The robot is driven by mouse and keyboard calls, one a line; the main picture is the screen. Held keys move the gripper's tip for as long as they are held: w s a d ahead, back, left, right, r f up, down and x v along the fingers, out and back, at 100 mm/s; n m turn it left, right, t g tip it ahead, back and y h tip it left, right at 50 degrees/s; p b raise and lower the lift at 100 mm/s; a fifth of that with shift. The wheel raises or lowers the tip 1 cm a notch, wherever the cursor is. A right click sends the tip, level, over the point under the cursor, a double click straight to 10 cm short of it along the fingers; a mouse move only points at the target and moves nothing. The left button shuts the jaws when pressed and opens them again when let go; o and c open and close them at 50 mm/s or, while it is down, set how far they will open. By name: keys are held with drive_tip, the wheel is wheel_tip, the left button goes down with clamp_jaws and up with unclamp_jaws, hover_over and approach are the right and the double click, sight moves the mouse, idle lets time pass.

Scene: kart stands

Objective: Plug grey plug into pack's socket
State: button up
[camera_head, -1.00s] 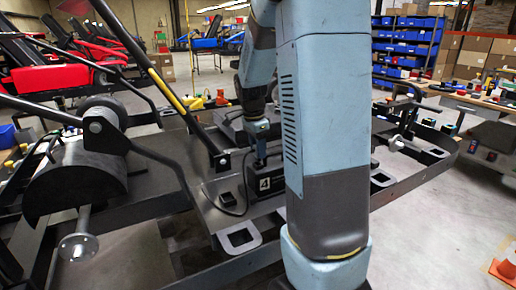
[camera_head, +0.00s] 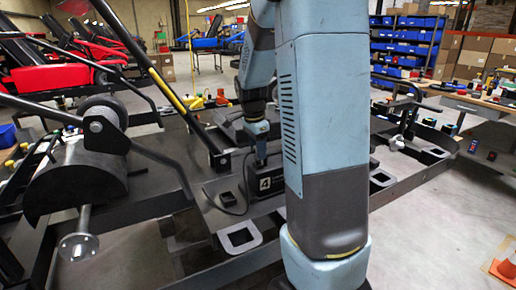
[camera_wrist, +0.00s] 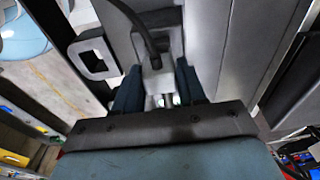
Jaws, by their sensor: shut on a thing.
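My gripper (camera_head: 261,160) is low over the kart's floor tray, at the dark battery pack marked 4 (camera_head: 265,184). In the wrist view my gripper (camera_wrist: 160,98) is shut on the grey plug (camera_wrist: 156,80), which sits between its two blue-black fingers. A black cable (camera_wrist: 137,20) runs up from the plug. In the head view a black cable (camera_head: 232,211) loops on the tray left of the pack. The socket is hidden, and I cannot tell whether the plug touches it. My arm covers the pack's right side.
The grey kart tray (camera_head: 205,216) has raised edges and square cut-out brackets (camera_head: 240,237). A black and yellow bar (camera_head: 168,88) slants up at the left, near a dark drum-shaped part (camera_head: 75,180). An orange cone (camera_head: 507,268) stands on the floor at right.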

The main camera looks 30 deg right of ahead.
drive_tip(key=shift+f, duration=1.1)
drive_tip(key=o, duration=1.2)
drive_tip(key=shift+c, duration=0.2)
wheel_tip(320, 180, up, 14)
drive_tip(key=a, duration=0.1)
drive_tip(key=shift+a+f, duration=0.2)
drive_tip(key=shift+a, duration=0.15)
drive_tip(key=s+a+n+t, duration=0.2)
drive_tip(key=s+a+n, duration=0.2)
drive_tip(key=s+n, duration=0.2)
drive_tip(key=s+a+r+n+t+y, duration=0.1)
drive_tip(key=s+a+n, duration=0.3)
drive_tip(key=s, duration=0.5)
drive_tip(key=s+a+r+n+t, duration=0.1)
drive_tip(key=s+a+n, duration=0.3)
drive_tip(key=s+n, duration=0.4)
drive_tip(key=shift+s+t, duration=0.3)
drive_tip(key=shift+t, duration=0.5)
